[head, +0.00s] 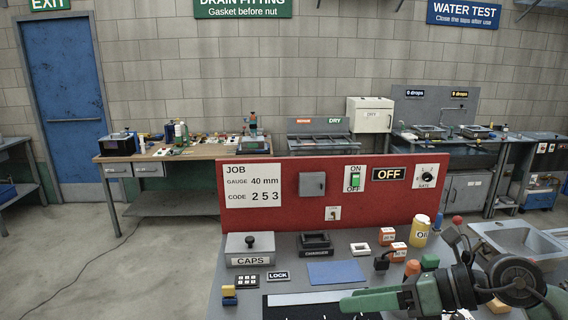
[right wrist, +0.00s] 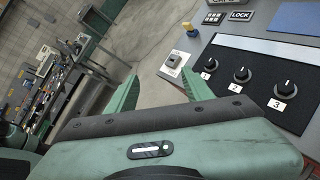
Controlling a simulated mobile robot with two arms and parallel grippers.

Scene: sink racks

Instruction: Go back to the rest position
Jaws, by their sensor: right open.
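My right gripper (head: 352,302) reaches in from the lower right of the head view, over the front of the grey workbench (head: 285,285). In the right wrist view its two green fingers (right wrist: 160,92) stand apart with nothing between them. A small switch on a light plate (right wrist: 173,62) shows beyond the finger gap there, apart from the fingers. Three black knobs (right wrist: 242,74) numbered 1, 2 and 3 are on a black panel to the right of the fingers. My left gripper is not in view.
A red upright panel (head: 290,220) backs the bench. A CAPS box (head: 250,258), a charger (head: 316,242), a blue mat (head: 335,272), small blocks and a yellow oil can (head: 420,232) stand on it. A sink (head: 520,240) is at right. Open floor (head: 150,270) lies left.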

